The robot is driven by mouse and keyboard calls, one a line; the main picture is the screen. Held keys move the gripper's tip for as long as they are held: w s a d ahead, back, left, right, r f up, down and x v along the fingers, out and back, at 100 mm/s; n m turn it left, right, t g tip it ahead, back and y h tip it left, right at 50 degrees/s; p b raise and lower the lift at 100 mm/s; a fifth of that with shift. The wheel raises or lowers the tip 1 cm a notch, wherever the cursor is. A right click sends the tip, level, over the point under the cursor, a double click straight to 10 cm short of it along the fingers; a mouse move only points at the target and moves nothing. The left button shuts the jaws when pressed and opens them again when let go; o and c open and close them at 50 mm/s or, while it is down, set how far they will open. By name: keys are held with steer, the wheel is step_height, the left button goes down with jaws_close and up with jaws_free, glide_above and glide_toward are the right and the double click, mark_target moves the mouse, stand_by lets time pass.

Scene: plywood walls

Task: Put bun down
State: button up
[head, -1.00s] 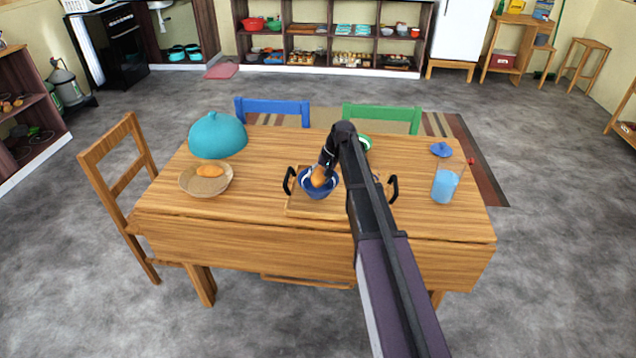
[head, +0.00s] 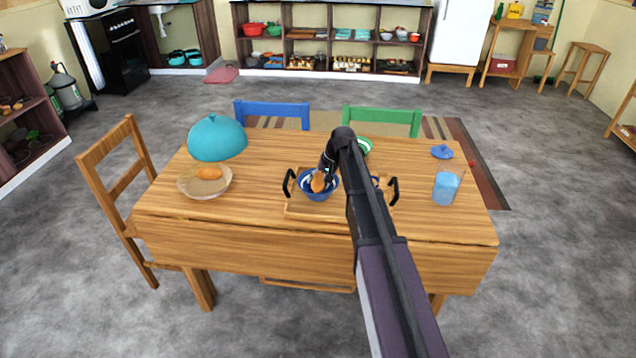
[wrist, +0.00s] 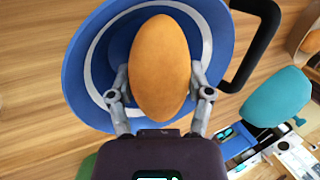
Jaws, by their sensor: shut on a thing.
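The bun (wrist: 160,68) is orange-brown and oval. My gripper (wrist: 160,85) is shut on it, one finger on each side, in the wrist view. In the head view the bun (head: 318,182) shows at the end of my arm, over the blue bowl (head: 309,194). In the wrist view the blue bowl (wrist: 82,75) with white rings lies behind the bun. I cannot tell whether the bun touches the bowl. The bowl stands on the left part of a wooden tray (head: 300,211) with black handles.
A basket (head: 188,190) with another bun (head: 209,173) is at the table's left, near a teal dome (head: 217,138). A blue cup (head: 446,188) and a blue lid (head: 442,152) are at the right. Bare table (head: 260,155) lies between dome and tray.

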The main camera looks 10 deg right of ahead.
steer(key=o, duration=1.2)
steer(key=shift+o, duration=0.2)
steer(key=shift+r+p, duration=0.95)
steer(key=shift+p, duration=0.1)
steer(key=p+v, duration=1)
steer(key=v, duration=0.1)
steer(key=shift+d, duration=0.2)
steer(key=shift+s, duration=0.1)
steer(key=s+a+n+h, duration=0.1)
steer(key=s+a+h, duration=0.1)
steer(key=s, duration=1.2)
steer(key=s+a+f+n+g+h, duration=0.1)
steer(key=s+a+h, duration=0.1)
steer(key=s, duration=1.2)
steer(key=shift+a+f+n+h, duration=0.2)
steer(key=shift+a+n+h, duration=0.1)
steer(key=shift+a, duration=0.15)
